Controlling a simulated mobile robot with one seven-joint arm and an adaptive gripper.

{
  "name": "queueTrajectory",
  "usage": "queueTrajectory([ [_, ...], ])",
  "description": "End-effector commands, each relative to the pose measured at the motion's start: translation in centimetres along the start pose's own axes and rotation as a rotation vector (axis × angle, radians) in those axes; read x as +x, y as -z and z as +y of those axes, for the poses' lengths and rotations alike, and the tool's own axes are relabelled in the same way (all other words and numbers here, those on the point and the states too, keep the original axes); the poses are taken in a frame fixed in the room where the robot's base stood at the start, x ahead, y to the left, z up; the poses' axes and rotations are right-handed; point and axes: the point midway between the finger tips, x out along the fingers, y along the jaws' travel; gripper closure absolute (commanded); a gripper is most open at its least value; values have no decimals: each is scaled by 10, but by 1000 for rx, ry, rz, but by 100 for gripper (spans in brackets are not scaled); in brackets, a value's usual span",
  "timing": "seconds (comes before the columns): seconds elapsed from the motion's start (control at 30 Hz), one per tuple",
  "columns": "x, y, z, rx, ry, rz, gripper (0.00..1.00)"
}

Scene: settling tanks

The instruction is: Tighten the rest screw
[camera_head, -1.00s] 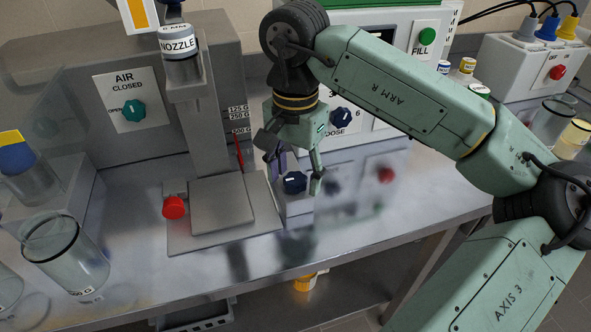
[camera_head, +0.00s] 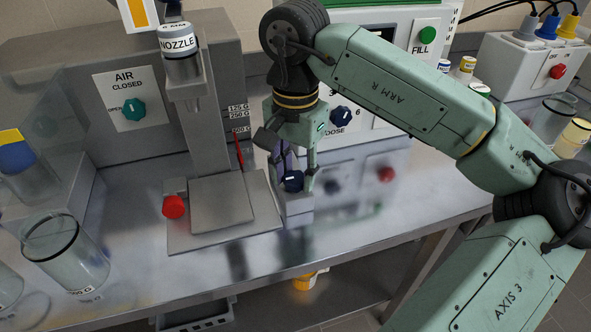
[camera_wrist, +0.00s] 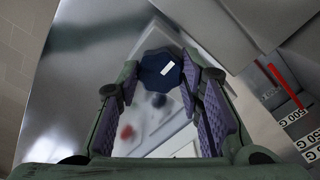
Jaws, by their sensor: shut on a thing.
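A dark blue lobed knob (camera_head: 291,181) with a white mark, seemingly the rest screw, is on a small grey block (camera_head: 297,206) to the right of the flat rest plate (camera_head: 221,203). My gripper (camera_head: 295,176) points down over it and is shut on it, a finger on each side. In the wrist view the knob (camera_wrist: 160,68) sits between the finger ends of my gripper (camera_wrist: 160,76), and its white mark is visible. The purple finger pads show there. The fingers hide part of the knob's sides.
A red knob (camera_head: 174,206) is at the plate's left side. A glass beaker (camera_head: 65,250) stands at the left. The bench is clear in front.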

Motion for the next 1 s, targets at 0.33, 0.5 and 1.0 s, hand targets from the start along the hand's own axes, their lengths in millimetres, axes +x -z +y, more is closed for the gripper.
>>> queueTrajectory([
  [0.33, 2, 0, 0, 117, -1, 1, 94],
  [0.5, 3, 0, 0, 251, 0, 2, 94],
  [1.0, 2, 0, 0, 726, 0, 1, 94],
])
